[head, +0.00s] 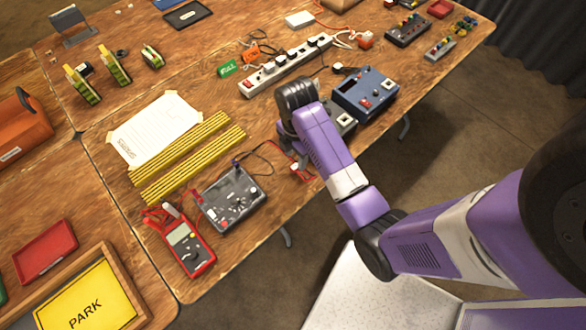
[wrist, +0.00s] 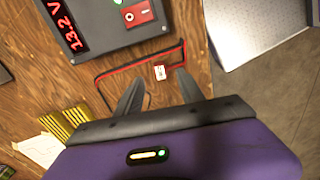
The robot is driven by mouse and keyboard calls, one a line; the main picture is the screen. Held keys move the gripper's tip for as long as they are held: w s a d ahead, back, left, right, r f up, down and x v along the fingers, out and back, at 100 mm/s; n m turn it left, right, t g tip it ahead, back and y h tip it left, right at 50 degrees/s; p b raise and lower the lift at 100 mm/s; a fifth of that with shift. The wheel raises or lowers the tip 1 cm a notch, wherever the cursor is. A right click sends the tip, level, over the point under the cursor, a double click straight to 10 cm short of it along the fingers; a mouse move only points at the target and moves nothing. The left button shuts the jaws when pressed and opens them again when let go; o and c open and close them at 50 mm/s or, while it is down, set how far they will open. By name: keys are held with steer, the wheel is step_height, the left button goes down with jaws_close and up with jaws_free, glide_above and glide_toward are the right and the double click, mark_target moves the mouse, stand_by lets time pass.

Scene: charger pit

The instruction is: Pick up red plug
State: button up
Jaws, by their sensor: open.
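A small white-faced piece with a reddish mark (wrist: 160,72) lies on the wooden table in the wrist view, beside a red and black lead (wrist: 183,52); I cannot tell for sure that it is the red plug. My gripper (wrist: 160,90) is open and empty. Its two dark fingers point down at the table, one on each side of the small piece, with the piece just past the fingertips.
A dark box with a red "13.2 V" display (wrist: 90,28) stands close to the fingers. In the head view, a power strip (head: 290,64), blue box (head: 365,93), black panel box (head: 234,200) and red multimeter (head: 184,240) surround my arm. The table's front edge is near.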

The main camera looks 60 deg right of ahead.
mark_target(295, 166)
steer(key=shift+a+f+p, duration=0.15)
steer(key=shift+f+p, duration=0.35)
steer(key=shift+f, duration=2.55)
jaws_close()
